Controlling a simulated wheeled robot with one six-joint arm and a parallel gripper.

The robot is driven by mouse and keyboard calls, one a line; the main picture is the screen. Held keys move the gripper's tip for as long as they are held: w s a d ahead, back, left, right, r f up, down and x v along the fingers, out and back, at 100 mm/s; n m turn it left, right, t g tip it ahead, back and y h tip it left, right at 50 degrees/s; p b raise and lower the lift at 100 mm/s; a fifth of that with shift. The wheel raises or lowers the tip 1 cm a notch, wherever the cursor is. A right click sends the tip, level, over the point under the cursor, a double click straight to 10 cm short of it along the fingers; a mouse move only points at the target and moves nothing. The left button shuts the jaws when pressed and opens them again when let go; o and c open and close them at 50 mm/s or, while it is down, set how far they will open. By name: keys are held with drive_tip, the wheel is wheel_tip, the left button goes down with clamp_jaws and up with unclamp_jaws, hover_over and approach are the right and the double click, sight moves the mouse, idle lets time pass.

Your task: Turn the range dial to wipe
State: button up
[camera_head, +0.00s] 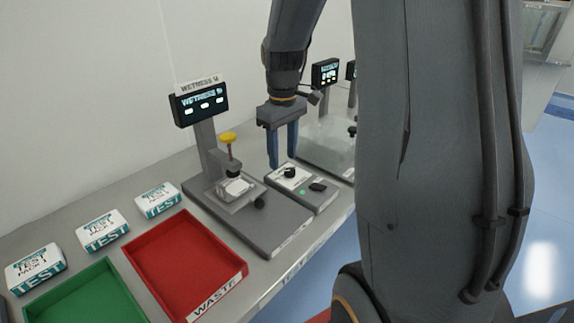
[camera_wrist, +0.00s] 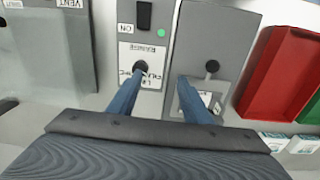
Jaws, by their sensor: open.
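The range dial is a small black knob (camera_head: 290,172) on a white label plate on top of a low grey control box (camera_head: 318,201). In the wrist view the dial (camera_wrist: 140,66) shows beside the word RANGE; other label text is partly covered and I cannot read the setting. My gripper (camera_head: 282,164) points down with two blue fingers apart and empty, over the back of the box. In the wrist view my gripper (camera_wrist: 162,80) has its left fingertip overlapping the dial's edge and its right one towards the neighbouring tester. I cannot tell whether the fingertip touches the dial.
A black switch (camera_head: 318,186) and green lamp (camera_head: 302,191) share the box. The wetness tester (camera_head: 272,234), with screen and yellow-topped post (camera_head: 228,138), stands left. A red waste tray (camera_head: 160,244), green tray (camera_head: 85,295) and white-teal test packs (camera_head: 103,230) are further left.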

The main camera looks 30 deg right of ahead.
sight(290, 170)
drive_tip(key=shift+n, duration=0.4)
drive_tip(key=w+d, duration=0.2)
drive_tip(key=d, duration=0.1)
drive_tip(key=shift+w+d+r, duration=0.1)
drive_tip(key=shift+d+r, duration=0.1)
drive_tip(key=shift+r, duration=0.2)
drive_tip(key=shift+d+f, duration=0.2)
drive_tip(key=shift+a+f+p, duration=0.1)
drive_tip(key=shift+f+p, duration=1)
drive_tip(key=shift+f, duration=2.45)
drive_tip(key=c, duration=1.1)
drive_tip(key=shift+o, duration=0.2)
